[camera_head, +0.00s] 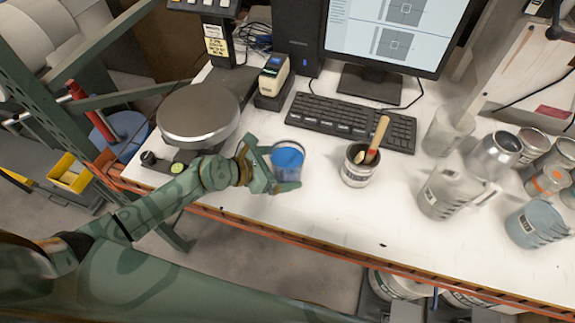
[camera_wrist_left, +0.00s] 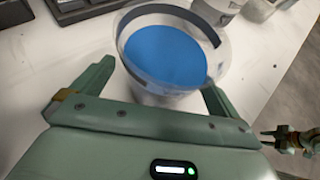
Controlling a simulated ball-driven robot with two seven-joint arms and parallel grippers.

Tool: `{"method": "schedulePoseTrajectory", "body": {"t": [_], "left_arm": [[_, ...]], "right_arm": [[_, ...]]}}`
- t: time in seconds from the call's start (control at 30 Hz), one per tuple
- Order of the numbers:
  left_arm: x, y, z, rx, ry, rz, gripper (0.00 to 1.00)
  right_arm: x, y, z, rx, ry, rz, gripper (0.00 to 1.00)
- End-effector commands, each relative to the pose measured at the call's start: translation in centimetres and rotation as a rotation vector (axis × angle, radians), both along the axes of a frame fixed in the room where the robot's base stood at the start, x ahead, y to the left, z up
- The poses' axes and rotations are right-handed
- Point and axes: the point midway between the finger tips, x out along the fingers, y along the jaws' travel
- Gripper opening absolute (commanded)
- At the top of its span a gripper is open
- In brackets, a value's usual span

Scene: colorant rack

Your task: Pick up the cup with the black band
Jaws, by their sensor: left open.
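The cup with the black band (camera_head: 287,158) is a clear cup with blue contents, standing upright on the white bench. In the left wrist view the cup (camera_wrist_left: 165,55) shows its dark band along the upper wall. My left gripper (camera_head: 270,164) is open, with its fingers on either side of the cup's near part. The left wrist view shows these fingers (camera_wrist_left: 158,80) apart; I cannot tell whether either touches the cup. My right gripper (camera_wrist_left: 290,138) shows small at the right edge of the left wrist view; its jaw opening is unclear.
A can with a wooden-handled brush (camera_head: 358,170) stands to the right of the cup. A keyboard (camera_head: 345,122) lies behind, and a round metal scale (camera_head: 198,113) is at left. Metal pitchers (camera_head: 447,190) and several cans crowd the right side. The bench's orange front edge (camera_head: 330,250) is near.

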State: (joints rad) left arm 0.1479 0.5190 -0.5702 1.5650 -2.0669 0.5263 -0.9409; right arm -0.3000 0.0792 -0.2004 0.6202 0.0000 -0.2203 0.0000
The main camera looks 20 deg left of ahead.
Motion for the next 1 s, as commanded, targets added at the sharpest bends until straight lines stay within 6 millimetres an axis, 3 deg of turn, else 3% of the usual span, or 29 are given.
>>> {"method": "schedulePoseTrajectory", "body": {"t": [0.27, 0.5, 1.0], "left_arm": [[0.34, -0.36, -0.24, 0.001, 0.0, 0.0, 1.0], [0.33, -0.35, -0.23, 0.001, 0.001, 0.0, 0.4], [0.37, -0.38, 0.54, -0.001, -0.002, 0.0, 0.4]], "right_arm": [[-0.01, -0.31, -0.04, -0.004, 0.0, 0.002, 0.33], [-0.02, -0.29, -0.04, -0.003, 0.0, 0.002, 0.33], [0.02, 0.06, 0.3, 0.0, -0.001, -0.001, 0.33]]}}
